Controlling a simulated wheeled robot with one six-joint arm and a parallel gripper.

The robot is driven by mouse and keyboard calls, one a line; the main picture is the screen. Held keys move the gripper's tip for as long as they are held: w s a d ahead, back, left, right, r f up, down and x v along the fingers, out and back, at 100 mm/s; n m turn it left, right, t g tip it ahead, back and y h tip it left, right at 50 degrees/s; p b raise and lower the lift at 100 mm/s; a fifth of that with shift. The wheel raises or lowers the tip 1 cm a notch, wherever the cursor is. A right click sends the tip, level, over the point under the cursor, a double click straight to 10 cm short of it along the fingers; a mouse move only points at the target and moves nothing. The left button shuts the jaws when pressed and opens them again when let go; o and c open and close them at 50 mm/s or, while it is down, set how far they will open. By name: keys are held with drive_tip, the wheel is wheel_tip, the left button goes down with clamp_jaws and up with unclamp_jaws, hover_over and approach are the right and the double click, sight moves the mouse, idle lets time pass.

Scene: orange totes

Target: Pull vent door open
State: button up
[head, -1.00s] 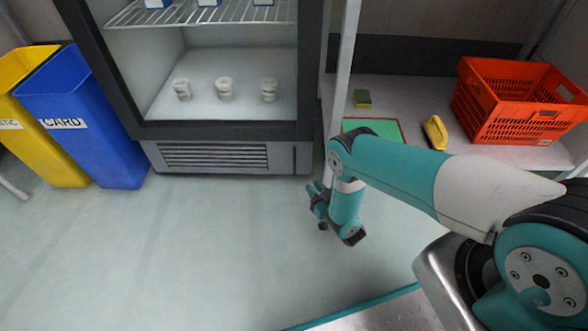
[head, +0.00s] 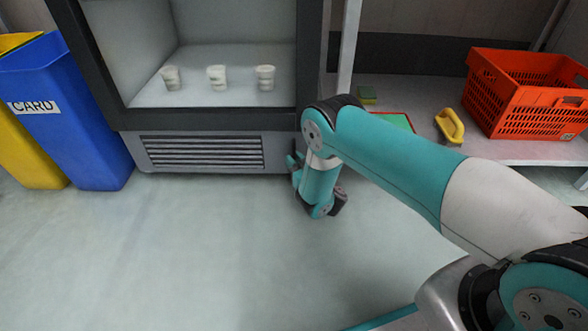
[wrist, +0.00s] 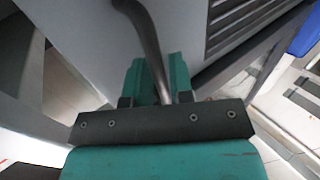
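The vent door (head: 200,152) is a grey louvred panel under the fridge's dark frame. It looks closed in the head view. Its slats also show at the upper right of the wrist view (wrist: 228,22). My gripper (head: 294,160) is low, at the right end of the vent panel, pointing toward it. In the wrist view, a curved dark handle (wrist: 146,35) runs down between the two teal fingers of my gripper (wrist: 159,78). The fingers lie close on either side of it; whether they clamp it is unclear. The handle is hidden behind my arm in the head view.
Open floor (head: 160,250) lies in front of the vent. Blue (head: 75,130) and yellow (head: 30,150) bins stand at left. The fridge holds three white cups (head: 217,78). At right, a low shelf carries an orange tote (head: 530,100) and a yellow-handled item (head: 450,126).

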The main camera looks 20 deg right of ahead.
drive_tip(key=shift+w+r, duration=0.1)
drive_tip(key=shift+w, duration=0.05)
clamp_jaws()
drive_tip(key=shift+a, duration=0.15)
